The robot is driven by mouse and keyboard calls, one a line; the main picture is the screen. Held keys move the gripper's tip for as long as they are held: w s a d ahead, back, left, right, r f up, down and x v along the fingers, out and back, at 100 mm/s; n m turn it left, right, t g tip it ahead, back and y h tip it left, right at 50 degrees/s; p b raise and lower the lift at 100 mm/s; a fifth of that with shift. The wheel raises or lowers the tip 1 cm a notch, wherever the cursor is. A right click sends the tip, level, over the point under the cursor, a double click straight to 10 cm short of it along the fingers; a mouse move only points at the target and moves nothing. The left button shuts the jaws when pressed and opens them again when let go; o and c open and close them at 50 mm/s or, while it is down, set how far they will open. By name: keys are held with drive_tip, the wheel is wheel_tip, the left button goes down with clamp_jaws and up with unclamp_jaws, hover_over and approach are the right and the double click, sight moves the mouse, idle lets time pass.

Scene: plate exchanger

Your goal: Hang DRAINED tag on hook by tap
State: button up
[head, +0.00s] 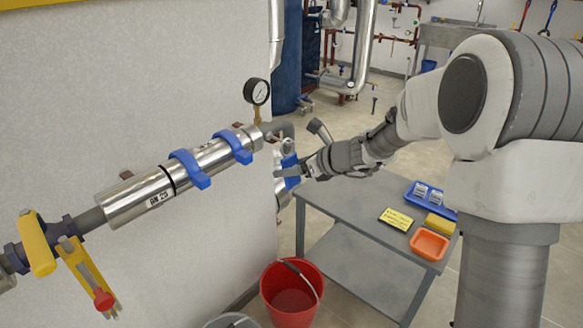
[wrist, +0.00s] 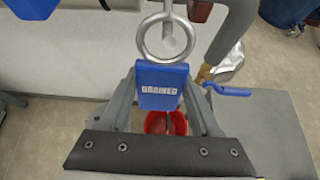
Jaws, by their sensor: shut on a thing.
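My gripper (wrist: 165,100) is shut on the blue DRAINED tag (wrist: 158,75), which sits upright between the fingers. The tag's metal ring (wrist: 143,42) stands above it. A grey hook-like rod (wrist: 168,8) comes down over the ring, and its end shows inside the ring's opening; I cannot tell whether it passes through or only lies behind. A brass tap with a blue lever (wrist: 235,92) is just right of the tag. In the head view my gripper (head: 297,172) holds the blue tag (head: 291,182) beside the wall corner, below the gauge; the hook is not clear there.
A red bucket (head: 290,300) stands on the floor below. A grey table (head: 340,212) at right carries a yellow card (head: 396,219), a blue tray (head: 416,201), a yellow block (head: 440,224) and an orange tray (head: 429,245). A silver pipe (head: 140,196) with blue bands runs along the wall.

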idle(0.3)
drive_tip(key=o, duration=1.4)
drive_tip(key=shift+r, duration=0.1)
drive_tip(key=p+v, duration=0.5)
drive_tip(key=v, duration=1.2)
drive_tip(key=s+a+r+n+g+h, duration=0.1)
drive_tip(key=s+r+n+g+h, duration=0.2)
drive_tip(key=s+n, duration=1.1)
drive_tip(key=s+d+n+t+h, duration=0.1)
drive_tip(key=s+d+n+h, duration=0.55)
drive_tip(key=s+n, duration=0.45)
drive_tip(key=shift+n, duration=0.3)
drive_tip(key=r+p, duration=1.5)
drive_tip(key=r, duration=0.1)
drive_tip(key=shift+s+d, duration=0.1)
drive_tip(key=shift+d, duration=0.2)
drive_tip(key=shift+f, duration=0.1)
